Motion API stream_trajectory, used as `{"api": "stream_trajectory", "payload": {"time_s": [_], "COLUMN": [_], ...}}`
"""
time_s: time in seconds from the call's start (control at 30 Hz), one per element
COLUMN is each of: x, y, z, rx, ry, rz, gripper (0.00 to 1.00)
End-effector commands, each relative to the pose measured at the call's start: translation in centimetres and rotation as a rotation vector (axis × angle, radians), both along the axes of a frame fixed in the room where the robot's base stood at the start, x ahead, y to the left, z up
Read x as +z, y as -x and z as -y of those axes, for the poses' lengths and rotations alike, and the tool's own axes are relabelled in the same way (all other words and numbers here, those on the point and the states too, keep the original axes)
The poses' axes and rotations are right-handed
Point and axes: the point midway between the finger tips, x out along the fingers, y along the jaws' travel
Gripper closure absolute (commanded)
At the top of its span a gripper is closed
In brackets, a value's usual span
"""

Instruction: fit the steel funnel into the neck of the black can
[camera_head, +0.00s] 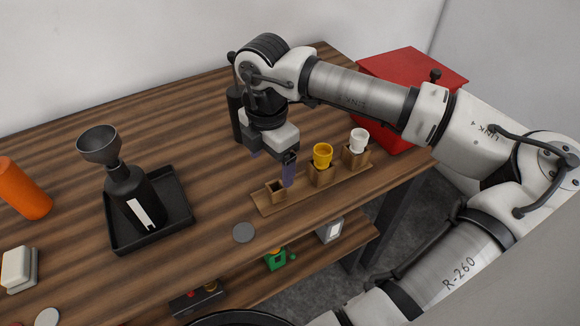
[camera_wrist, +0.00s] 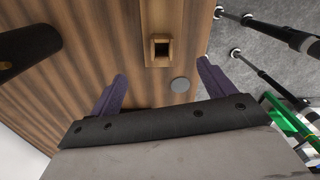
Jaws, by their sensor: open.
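The steel funnel (camera_head: 99,146) sits at the top of the black can (camera_head: 128,187) in the head view, wide mouth up. Its lower end meets the can's neck; how deep the spout goes is hidden. The can stands in a black tray (camera_head: 189,222) and has a white label. My gripper (camera_head: 272,164) is well to the right of the can, above the wooden rack. It is open and empty, with its purple fingers apart in the wrist view (camera_wrist: 158,84). The funnel and can are not identifiable in the wrist view.
The rack (camera_head: 267,209) has an empty square holder (camera_head: 276,189), a yellow funnel (camera_head: 323,155) and a white funnel (camera_head: 359,140). A red box (camera_head: 415,65) stands behind them. An orange cylinder (camera_head: 24,190) is at far left. A grey disc (camera_head: 243,232) lies near the front edge.

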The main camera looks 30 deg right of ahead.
Motion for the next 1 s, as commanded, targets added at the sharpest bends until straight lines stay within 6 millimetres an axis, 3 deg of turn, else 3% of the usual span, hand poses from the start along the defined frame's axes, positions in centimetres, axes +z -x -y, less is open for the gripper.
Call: {"api": "stream_trajectory", "payload": {"time_s": [0.33,1.0], "x": [-2.2,-2.3], "y": [-0.2,-0.2], "z": [-0.3,-0.3], "rx": [0.005,0.004], "ry": [-0.001,0.000], "rz": [0.000,0.001], "gripper": [0.18,0.18]}}
